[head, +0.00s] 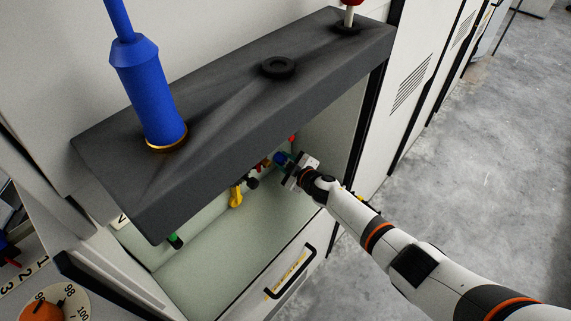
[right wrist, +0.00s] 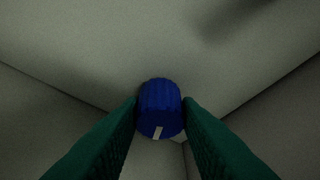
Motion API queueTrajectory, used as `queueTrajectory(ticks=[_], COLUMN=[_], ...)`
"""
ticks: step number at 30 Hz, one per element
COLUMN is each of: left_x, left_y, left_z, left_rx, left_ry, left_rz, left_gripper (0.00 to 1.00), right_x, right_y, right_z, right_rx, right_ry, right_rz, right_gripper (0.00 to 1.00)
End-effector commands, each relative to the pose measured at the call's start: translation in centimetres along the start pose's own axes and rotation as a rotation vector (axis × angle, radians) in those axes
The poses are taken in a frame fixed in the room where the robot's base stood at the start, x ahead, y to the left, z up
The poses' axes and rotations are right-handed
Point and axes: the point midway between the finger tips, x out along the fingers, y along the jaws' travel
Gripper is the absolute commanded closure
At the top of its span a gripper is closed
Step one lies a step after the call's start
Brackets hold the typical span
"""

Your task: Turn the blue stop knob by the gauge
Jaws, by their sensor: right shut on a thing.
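The blue stop knob (right wrist: 160,108) shows in the middle of the right wrist view, with a short white mark on its face. The two green fingers of my right gripper (right wrist: 161,116) are on either side of it and shut on it. In the head view my right gripper (head: 286,163) reaches into the recess under the dark shelf, and the knob is a small blue patch (head: 280,158) at its tip. The gauge cannot be made out beside the knob. My left gripper is not in view.
A dark shelf (head: 215,150) overhangs the recess and carries a large blue cylinder (head: 150,105). A yellow handle (head: 236,196) and a green-tipped part (head: 175,241) are left of my gripper. A drawer with a black handle (head: 291,273) is below. Open floor (head: 480,170) lies right.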

Motion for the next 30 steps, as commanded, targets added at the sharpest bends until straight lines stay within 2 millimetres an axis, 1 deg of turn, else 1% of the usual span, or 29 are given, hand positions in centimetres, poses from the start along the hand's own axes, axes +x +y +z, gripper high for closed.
queueTrajectory(ticks=[1, 9, 15, 27, 28, 30], left_x=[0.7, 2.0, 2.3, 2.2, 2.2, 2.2], left_y=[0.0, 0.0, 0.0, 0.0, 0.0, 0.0], left_z=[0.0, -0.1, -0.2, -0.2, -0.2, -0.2], left_rx=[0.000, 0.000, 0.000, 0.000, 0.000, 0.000], left_ry=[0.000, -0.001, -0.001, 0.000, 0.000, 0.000], left_rz=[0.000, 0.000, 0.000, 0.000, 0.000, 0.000], left_gripper=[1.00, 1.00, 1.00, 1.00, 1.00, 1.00], right_x=[0.1, 0.1, 0.0, 0.0, 0.0, 0.0], right_y=[0.3, 0.3, 0.2, 0.2, 0.2, 0.2], right_z=[-0.3, -0.2, -0.1, -0.1, -0.1, -0.1], right_rx=[-0.025, -0.141, -0.176, -0.182, -0.182, -0.181], right_ry=[0.000, 0.000, 0.000, 0.000, 0.001, 0.000], right_rz=[-0.011, -0.059, -0.073, -0.074, -0.074, -0.074], right_gripper=[0.93, 0.93, 0.93, 0.93, 0.65, 0.54])
